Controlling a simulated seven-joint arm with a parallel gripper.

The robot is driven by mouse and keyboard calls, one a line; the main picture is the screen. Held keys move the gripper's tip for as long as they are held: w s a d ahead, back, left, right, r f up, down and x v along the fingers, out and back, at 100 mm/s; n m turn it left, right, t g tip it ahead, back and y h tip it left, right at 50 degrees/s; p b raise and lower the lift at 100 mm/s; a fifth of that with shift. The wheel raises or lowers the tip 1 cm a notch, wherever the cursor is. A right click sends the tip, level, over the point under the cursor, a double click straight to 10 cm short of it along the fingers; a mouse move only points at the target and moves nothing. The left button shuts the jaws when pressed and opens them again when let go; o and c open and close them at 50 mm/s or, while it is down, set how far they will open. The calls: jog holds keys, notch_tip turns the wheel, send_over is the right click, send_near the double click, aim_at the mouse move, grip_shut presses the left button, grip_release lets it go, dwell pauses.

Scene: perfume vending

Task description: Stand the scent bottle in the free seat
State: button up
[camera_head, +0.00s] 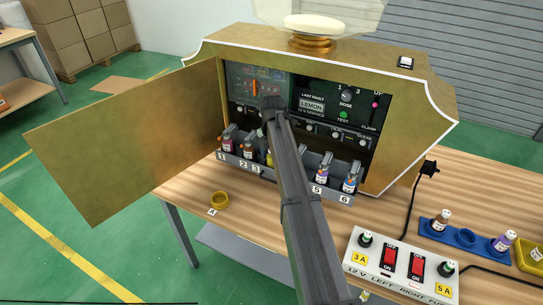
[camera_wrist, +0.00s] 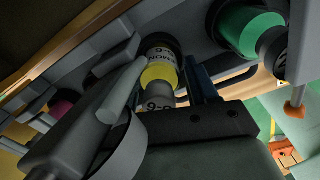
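In the head view, several small bottles stand in the numbered grey rack (camera_head: 262,169) of the open machine. A yellow bottle (camera_head: 270,158) near number 3 is partly hidden by my arm; the seat behind my arm is hidden. In the wrist view, a yellow lemon bottle (camera_wrist: 160,72) sits beside my gripper (camera_wrist: 200,95), with a green bottle (camera_wrist: 248,28) to its right. I cannot tell whether the fingers touch the yellow bottle. On the table, a blue holder (camera_head: 436,236) carries a brown bottle (camera_head: 440,222) and a purple bottle (camera_head: 502,242), with an empty blue seat (camera_head: 465,239) between them.
The machine's gold door (camera_head: 125,145) is swung open to the left. A switch box (camera_head: 403,265) with red switches and cables occupies the front right. A yellow container (camera_head: 530,256) stands at the right edge. A gold ring (camera_head: 219,200) lies on the left table edge.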

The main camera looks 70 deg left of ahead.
jog(key=shift+o, duration=0.8)
notch_tip(320, 180, up, 12)
jog(key=shift+r, duration=0.15)
